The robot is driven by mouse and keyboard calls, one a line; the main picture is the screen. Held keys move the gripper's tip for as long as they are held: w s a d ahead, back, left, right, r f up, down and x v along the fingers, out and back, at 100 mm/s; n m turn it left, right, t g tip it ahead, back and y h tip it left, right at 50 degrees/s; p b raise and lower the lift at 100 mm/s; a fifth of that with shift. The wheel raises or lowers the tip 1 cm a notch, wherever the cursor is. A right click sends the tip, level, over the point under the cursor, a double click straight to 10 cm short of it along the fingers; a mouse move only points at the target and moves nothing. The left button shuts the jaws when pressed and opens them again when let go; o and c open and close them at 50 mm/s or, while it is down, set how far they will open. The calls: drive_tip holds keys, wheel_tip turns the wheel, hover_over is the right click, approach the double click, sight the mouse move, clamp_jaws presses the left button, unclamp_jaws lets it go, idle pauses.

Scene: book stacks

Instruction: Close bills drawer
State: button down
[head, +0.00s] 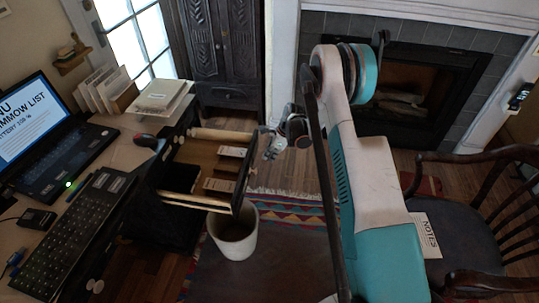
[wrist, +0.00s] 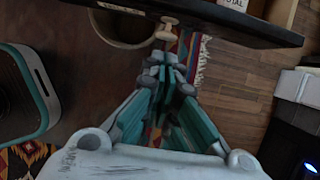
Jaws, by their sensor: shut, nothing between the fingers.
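The bills drawer (head: 206,193) stands pulled out from under the desk in the head view, with light wooden sides and several paper slips inside. Its dark front panel (head: 246,172) faces my gripper (head: 270,147). In the wrist view the dark drawer front (wrist: 235,22) crosses the top, with a pale round knob (wrist: 168,28) on its outer face. My gripper (wrist: 167,70) is shut and empty, its teal-padded fingers pointing toward the knob. The fingertips appear close to the knob, but I cannot tell whether they touch.
A white waste bin (head: 236,232) stands below the drawer front. The desk (head: 120,155) on the left holds a laptop (head: 40,130), a keyboard (head: 75,230) and paper stacks. A wooden chair (head: 465,220) stands at right, and a patterned rug (head: 290,225) covers the floor.

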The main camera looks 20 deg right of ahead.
drive_tip(key=b, duration=0.2)
approach(256, 171)
wheel_tip(256, 171, down, 3)
drive_tip(key=shift+w+a+f+b, duration=0.1)
drive_tip(key=shift+w+a+b, duration=0.35)
drive_tip(key=shift+a, duration=0.35)
drive_tip(key=shift+w+a+f+b, duration=0.1)
drive_tip(key=shift+w+a+b, duration=0.2)
drive_tip(key=shift+w+a, duration=0.35)
drive_tip(key=shift+s+a, duration=0.1)
